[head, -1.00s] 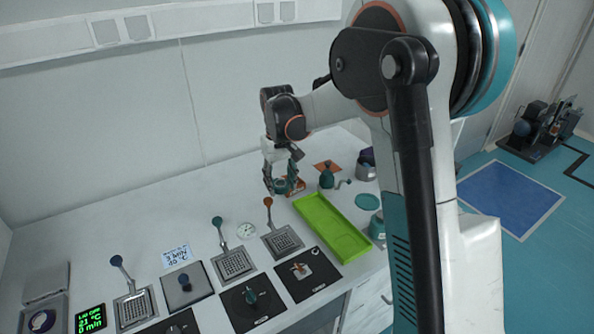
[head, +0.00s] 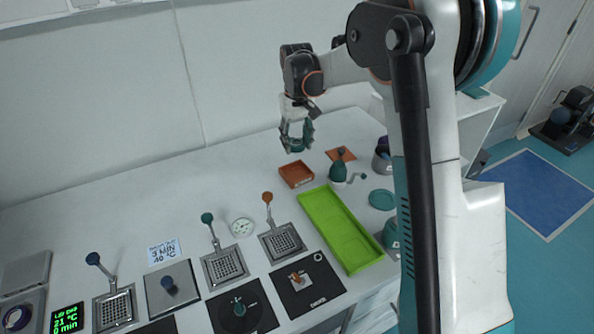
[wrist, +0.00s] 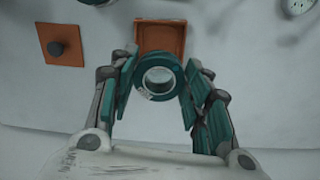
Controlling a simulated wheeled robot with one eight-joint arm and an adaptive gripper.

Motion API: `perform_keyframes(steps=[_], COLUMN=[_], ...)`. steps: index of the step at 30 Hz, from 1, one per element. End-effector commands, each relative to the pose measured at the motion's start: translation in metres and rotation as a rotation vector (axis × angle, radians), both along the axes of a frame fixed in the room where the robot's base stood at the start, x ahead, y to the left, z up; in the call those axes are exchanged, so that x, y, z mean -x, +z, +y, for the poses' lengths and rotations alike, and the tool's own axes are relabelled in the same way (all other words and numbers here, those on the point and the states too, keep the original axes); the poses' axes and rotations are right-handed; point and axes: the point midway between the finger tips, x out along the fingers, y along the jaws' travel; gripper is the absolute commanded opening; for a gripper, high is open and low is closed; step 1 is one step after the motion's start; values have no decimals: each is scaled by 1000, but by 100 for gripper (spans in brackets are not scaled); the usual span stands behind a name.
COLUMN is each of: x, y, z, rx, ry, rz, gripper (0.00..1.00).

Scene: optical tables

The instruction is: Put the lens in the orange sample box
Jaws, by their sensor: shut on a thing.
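The lens (wrist: 179,80), a round glass in a dark teal ring with a small pale label, sits between the fingers of my gripper (wrist: 160,63) in the wrist view. The fingers are shut on it. In the head view my gripper (head: 297,146) hangs above the table, just above and behind the orange sample box (head: 296,174). The lens is hard to tell from the teal fingers there. The box is open-topped and looks empty. In the wrist view the orange box (wrist: 160,39) lies beyond the lens, partly hidden by the ring and fingertips.
A flat orange square with a dark knob (head: 341,154) lies right of the box. A teal cranked device (head: 338,172) stands beside it. A long green tray (head: 340,228) lies in front. The white tabletop left of the box is clear.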

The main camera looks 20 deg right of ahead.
Motion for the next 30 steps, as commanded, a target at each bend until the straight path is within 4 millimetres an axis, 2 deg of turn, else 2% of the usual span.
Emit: perform_keyframes(steps=[1, 3, 7, 14, 22, 30], x=[0, 0, 0, 0, 0, 1], y=[-17, -32, -53, -66, -102, -107], z=[0, 0, 0, 0, 0, 0], rx=[0, 0, 0, 0, 0, 1], ry=[0, 0, 0, 0, 0, 0], rz=[0, 0, 0, 0, 0, 2], gripper=[16, 16, 16, 16, 16, 16])
